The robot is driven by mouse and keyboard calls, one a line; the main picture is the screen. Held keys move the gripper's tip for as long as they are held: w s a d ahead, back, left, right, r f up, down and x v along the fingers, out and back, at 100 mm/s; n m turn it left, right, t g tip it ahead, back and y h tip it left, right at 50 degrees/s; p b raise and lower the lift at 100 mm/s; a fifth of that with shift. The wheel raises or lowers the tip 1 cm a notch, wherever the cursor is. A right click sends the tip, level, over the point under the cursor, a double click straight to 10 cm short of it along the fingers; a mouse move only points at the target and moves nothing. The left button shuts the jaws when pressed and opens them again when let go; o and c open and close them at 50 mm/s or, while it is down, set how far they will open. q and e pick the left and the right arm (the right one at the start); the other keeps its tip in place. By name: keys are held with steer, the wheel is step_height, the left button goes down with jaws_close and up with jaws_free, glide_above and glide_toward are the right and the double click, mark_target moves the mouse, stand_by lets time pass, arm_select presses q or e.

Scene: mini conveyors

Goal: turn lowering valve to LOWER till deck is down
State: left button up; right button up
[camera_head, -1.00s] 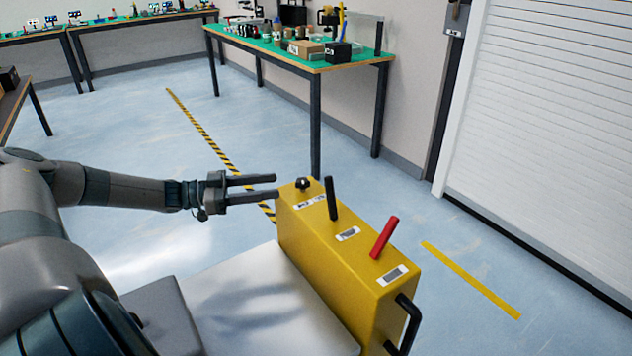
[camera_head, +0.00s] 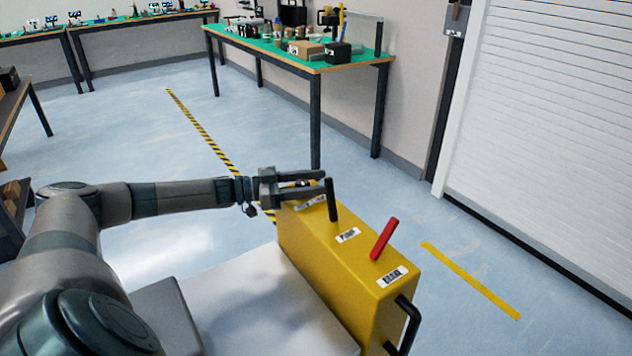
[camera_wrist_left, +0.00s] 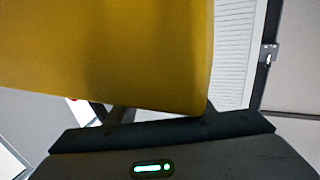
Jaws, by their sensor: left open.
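The yellow box (camera_head: 330,270) stands upright with controls on top. A small black knob (camera_head: 302,183), which I take as the lowering valve, is at its far left end. It shows only partly between my fingers, and its turn position cannot be read. My left gripper (camera_head: 322,182) is open, with one finger on each side of the knob. Its tips are close to the black lever (camera_head: 332,200); whether they touch it or the knob is unclear. In the left wrist view the yellow box (camera_wrist_left: 120,50) fills much of the picture. My right gripper is not in view.
A red lever (camera_head: 384,239) leans on the box's near half, and a black handle (camera_head: 408,325) is on its near end. A pale flat deck (camera_head: 245,305) lies left of the box. A cluttered workbench (camera_head: 318,69) stands behind. Floor to the right is clear.

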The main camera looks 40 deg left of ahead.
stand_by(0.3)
arm_select(q)
steer(key=c, duration=1)
steer(key=shift+c, duration=0.2)
